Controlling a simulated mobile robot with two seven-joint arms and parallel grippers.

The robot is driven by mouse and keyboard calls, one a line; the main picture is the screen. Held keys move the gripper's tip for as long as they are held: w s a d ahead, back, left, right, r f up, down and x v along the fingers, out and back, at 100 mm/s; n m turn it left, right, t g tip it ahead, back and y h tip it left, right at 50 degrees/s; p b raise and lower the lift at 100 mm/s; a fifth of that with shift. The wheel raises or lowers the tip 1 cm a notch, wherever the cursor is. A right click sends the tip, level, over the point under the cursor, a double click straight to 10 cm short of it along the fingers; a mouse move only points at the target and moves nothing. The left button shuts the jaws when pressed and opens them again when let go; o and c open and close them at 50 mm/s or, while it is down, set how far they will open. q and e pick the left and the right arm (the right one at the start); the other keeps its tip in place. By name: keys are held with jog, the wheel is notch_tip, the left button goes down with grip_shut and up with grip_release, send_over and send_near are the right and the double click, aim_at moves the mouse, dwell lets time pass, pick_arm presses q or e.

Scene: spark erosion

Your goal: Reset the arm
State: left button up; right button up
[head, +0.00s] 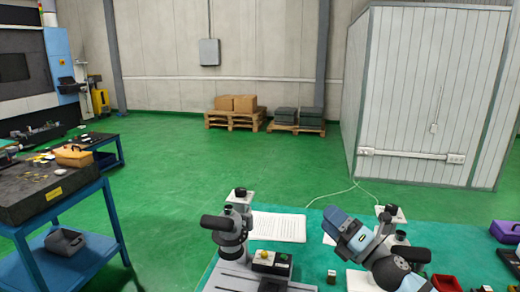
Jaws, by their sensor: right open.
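My right arm comes in from the lower right over the green-topped table (314,226). Its end, with the right gripper (340,222), is blue-grey and points up and to the left above the table. I see nothing held in it; the fingers are small and hard to make out. My left gripper does not show.
A grey and black instrument (230,240) stands left of my right arm, with a printed sheet (278,227) behind it. A red bin (446,284) and a purple bin (506,231) are at the right. A blue cart (85,255) stands at the left, with open green floor between.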

jog(key=s+d+f+m+g+h, duration=0.1)
jog(key=s+d+f+m+h, duration=0.3)
jog(key=s+f+m+h, duration=0.6)
jog(key=s+d+f+m+g+h, duration=0.1)
jog(key=s+d+f+m+h, duration=0.4)
jog(key=m, duration=0.9)
jog(key=s+f+m+g, duration=0.3)
jog(key=s+f+g, duration=0.15)
jog(key=s, duration=0.75)
jog(key=s+f+m+g, duration=0.4)
jog(key=s+g, duration=0.2)
jog(key=s, duration=0.6)
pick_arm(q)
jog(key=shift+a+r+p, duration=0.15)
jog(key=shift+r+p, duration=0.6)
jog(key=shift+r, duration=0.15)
pick_arm(e)
jog(key=w+a+f+t+y, duration=0.1)
jog(key=w+a+f+t, duration=0.2)
jog(key=f, duration=0.3)
jog(key=w+a+f+n+t+y, duration=0.1)
jog(key=w+a+f+t+y, duration=0.1)
jog(key=f, duration=0.4)
jog(key=w+a+t, duration=0.1)
jog(key=t, duration=0.1)
jog(key=shift+w+f+t, duration=0.2)
jog(key=shift+w+t, duration=0.05)
jog(key=shift+t, duration=0.1)
